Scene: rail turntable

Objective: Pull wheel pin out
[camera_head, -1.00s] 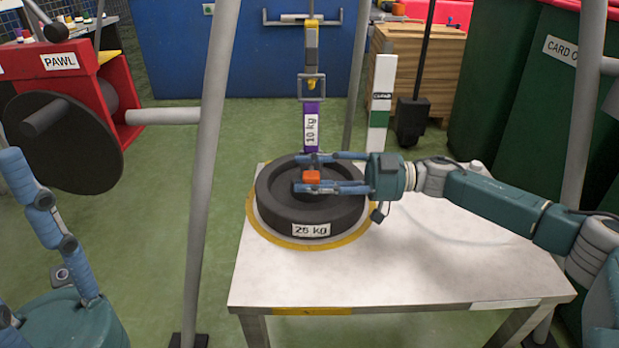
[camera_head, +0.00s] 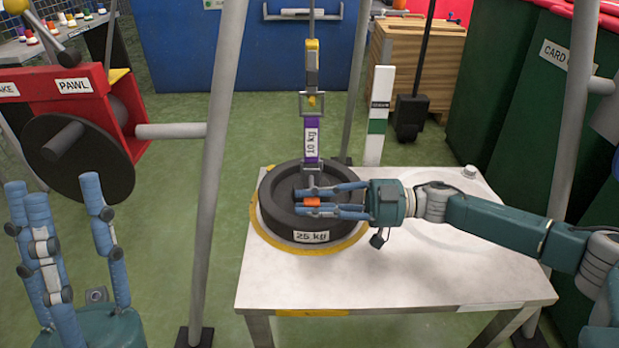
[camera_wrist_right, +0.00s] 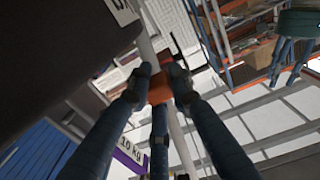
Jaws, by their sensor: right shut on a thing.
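The black wheel (camera_head: 272,212), labelled 25 kg, lies flat on a white table (camera_head: 400,280) inside a yellow ring. The wheel pin (camera_head: 312,202) shows as a small orange piece near the wheel's middle; its shaft is not clearly visible. My right gripper (camera_head: 306,202) comes in from the right and is shut on this orange piece, which also shows between the fingers in the right wrist view (camera_wrist_right: 160,88). A grey shackle (camera_head: 312,190) at the wheel's middle hangs under a purple 10 kg strap (camera_head: 311,145). My left gripper (camera_head: 55,190) is open and empty at the lower left, fingers upward.
A yellow hook (camera_head: 312,60) hangs above the strap. Grey frame legs (camera_head: 212,160) stand on either side of the table. A red PAWL unit with a dark disc (camera_head: 78,158) is at the left. The table's right half is mostly clear.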

